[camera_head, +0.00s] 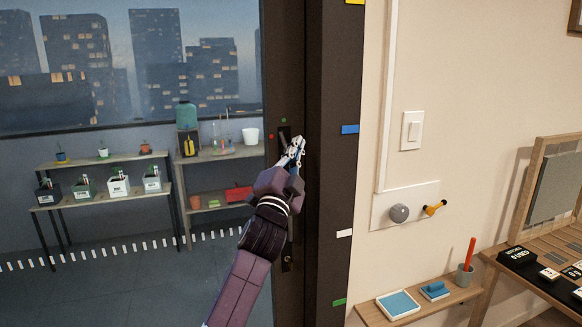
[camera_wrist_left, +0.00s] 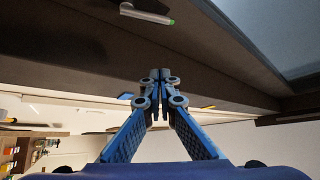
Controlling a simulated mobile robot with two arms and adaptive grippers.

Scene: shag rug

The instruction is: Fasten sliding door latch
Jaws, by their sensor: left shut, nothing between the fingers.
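The sliding door (camera_head: 284,215) is a dark-framed glass panel, its stile beside the dark jamb (camera_head: 328,200). A small dark plate with a green mark and a red mark sits on the stile at my gripper's height. My left gripper (camera_head: 297,143) is in front of the stile and partly hides that plate. In the left wrist view a grey lever with a green tip (camera_wrist_left: 147,15), seemingly the latch, lies on the dark frame. The left gripper (camera_wrist_left: 160,76) is shut and empty there, with its fingertips apart from the lever in the picture. My right gripper is out of view.
Right of the jamb, the wall carries a light switch (camera_head: 411,130) and a panel with a grey knob (camera_head: 399,213) and a yellow-orange handle (camera_head: 435,208). A low wooden shelf (camera_head: 441,299) is below. Shelves with plants and bins show through the glass.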

